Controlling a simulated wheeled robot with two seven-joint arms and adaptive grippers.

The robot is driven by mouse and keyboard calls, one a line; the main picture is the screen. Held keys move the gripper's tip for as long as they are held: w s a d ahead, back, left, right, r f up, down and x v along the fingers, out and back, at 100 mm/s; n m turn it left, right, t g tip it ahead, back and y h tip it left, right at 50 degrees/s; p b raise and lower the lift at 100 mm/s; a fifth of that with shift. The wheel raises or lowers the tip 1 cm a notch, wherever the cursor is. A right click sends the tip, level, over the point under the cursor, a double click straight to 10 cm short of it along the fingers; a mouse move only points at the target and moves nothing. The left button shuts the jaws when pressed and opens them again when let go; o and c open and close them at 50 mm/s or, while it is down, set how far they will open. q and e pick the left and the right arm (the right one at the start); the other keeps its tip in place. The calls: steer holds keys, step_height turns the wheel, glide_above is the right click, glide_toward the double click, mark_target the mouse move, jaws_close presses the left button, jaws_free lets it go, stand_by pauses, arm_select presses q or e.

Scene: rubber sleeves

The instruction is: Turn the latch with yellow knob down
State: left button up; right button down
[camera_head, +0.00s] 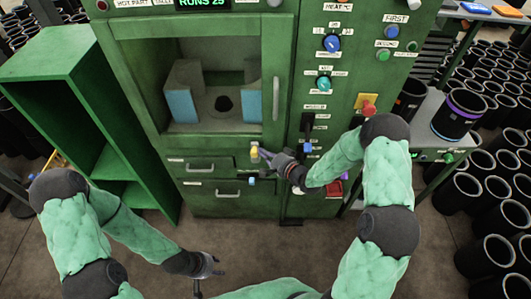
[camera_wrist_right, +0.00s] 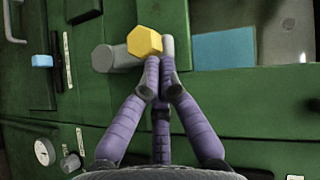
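The yellow knob (camera_head: 255,152) is on the green machine's front, just below the chamber opening. In the right wrist view, the yellow knob (camera_wrist_right: 144,42) has a hexagonal face and sits on the grey latch (camera_wrist_right: 112,57). My right gripper (camera_head: 265,158) is at the knob's right side in the head view. In the wrist view, the purple fingers of my right gripper (camera_wrist_right: 158,82) are drawn together at the knob's edge; a firm hold cannot be made out. My left gripper (camera_head: 207,276) is low in the head view, away from the machine, with its fingers apart and empty.
The machine (camera_head: 275,70) has an open chamber, a vertical handle (camera_head: 276,98) and drawers (camera_head: 228,194) below. A control panel with knobs (camera_head: 331,43) is to the right. A green shelf (camera_head: 85,110) stands left. Black sleeves (camera_head: 485,190) crowd the right side.

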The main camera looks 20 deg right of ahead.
steer(key=shift+a+r, duration=0.1)
steer(key=shift+a, duration=0.05)
steer(key=shift+w+a+r+n+g+h+p, duration=0.2)
steer(key=shift+a+n+g+h+p, duration=0.2)
steer(key=shift+a, duration=0.2)
steer(key=shift+w+a+r+n+g+h+p, duration=0.2)
steer(key=shift+a+n+g+h+p, duration=0.1)
steer(key=shift+a+n+p, duration=0.2)
steer(key=w+a+f+n+g+h+p, duration=0.3)
steer(key=a+f+h+p, duration=0.4)
steer(key=a, duration=0.4)
steer(key=shift+f+n+g, duration=0.15)
steer(key=shift+n+g, duration=0.15)
steer(key=shift+n, duration=0.4)
steer(key=shift+a+f, duration=0.1)
